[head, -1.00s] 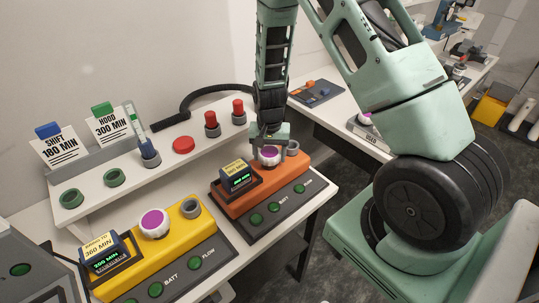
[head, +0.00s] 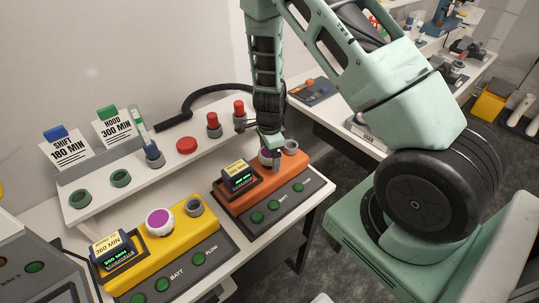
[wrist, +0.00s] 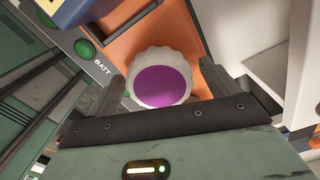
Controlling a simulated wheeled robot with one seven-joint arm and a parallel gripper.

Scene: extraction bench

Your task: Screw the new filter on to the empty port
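A white ribbed filter with a purple face (wrist: 162,85) sits on the orange unit (head: 240,203). In the head view my gripper (head: 267,155) covers most of this filter. In the wrist view my gripper (wrist: 165,85) is open, with one finger on each side of the filter and a gap visible on at least the right. Whether it touches the left side I cannot tell. A similar purple-faced filter (head: 160,221) sits on the yellow unit (head: 182,239). A grey ring shows on the orange unit (head: 291,147) and another on the yellow unit (head: 194,207).
The shelf behind holds green rings (head: 121,178), a red disc (head: 186,146), red-topped pieces (head: 213,125) and a tube in a holder (head: 153,152). Label cards stand at the back left. A black hose (head: 190,110) lies behind. Display blocks (head: 239,177) sit on both units.

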